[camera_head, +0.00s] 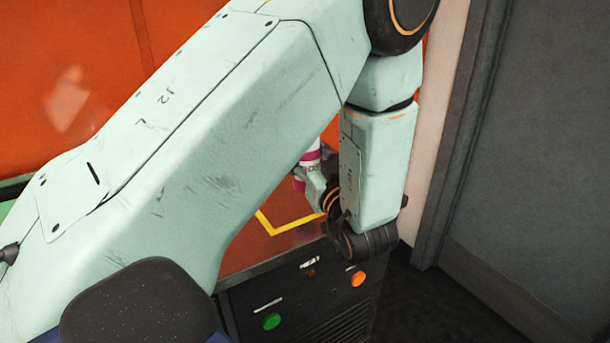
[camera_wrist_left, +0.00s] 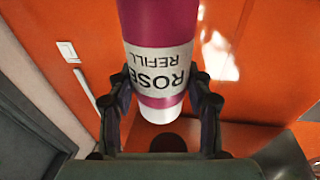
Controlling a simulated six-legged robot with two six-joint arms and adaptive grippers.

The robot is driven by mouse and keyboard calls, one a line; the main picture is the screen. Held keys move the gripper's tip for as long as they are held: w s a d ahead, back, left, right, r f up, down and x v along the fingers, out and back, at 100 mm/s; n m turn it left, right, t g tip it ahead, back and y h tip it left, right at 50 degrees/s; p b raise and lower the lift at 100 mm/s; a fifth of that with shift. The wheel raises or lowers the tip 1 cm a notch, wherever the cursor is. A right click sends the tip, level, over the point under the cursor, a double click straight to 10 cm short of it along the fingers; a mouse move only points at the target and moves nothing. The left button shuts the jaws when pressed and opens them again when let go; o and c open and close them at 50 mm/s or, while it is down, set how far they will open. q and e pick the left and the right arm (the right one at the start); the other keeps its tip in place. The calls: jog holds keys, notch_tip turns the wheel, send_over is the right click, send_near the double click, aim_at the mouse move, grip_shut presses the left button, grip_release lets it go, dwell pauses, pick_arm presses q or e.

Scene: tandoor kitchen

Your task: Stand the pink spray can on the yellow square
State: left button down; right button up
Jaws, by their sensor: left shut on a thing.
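The pink spray can (camera_wrist_left: 160,28) has a white band reading ROSE REFILL, upside down in the left wrist view. My left gripper (camera_wrist_left: 160,100) is shut on it, with one finger on each side of the band. In the head view only a small pink and white part of the can (camera_head: 311,154) shows between my arm links, beside my left gripper (camera_head: 318,188). The yellow square (camera_head: 270,231) shows as a partial outline on the orange surface, just below the can in the picture. My arm hides the rest of it. Whether the can touches the surface is hidden. My right gripper is out of view.
A dark control panel (camera_head: 300,291) with a green button (camera_head: 271,321) and an orange button (camera_head: 358,279) lies below the square. A grey wall (camera_head: 530,150) stands on the right. Orange panels (camera_head: 75,80) fill the back left.

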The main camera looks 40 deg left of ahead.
pick_arm(q)
jog(key=shift+s+d+f, duration=0.1)
jog(key=shift+s+f, duration=0.05)
jog(key=shift+f, duration=0.05)
jog(key=f, duration=0.2)
jog(key=f+b, duration=0.1)
jog(key=shift+a+f, duration=0.15)
jog(key=shift+a, duration=0.1)
jog(key=shift+f, duration=0.1)
jog(key=shift+d, duration=0.15)
jog(key=shift+s, duration=0.15)
jog(key=shift+f, duration=0.2)
jog(key=shift+w+f+b, duration=0.25)
jog(key=shift+f+b, duration=0.05)
jog(key=c, duration=1)
grip_release()
jog(key=shift+o, duration=1.4)
jog(key=shift+s, duration=0.15)
jog(key=shift+o, duration=0.7)
jog(key=shift+r, duration=0.1)
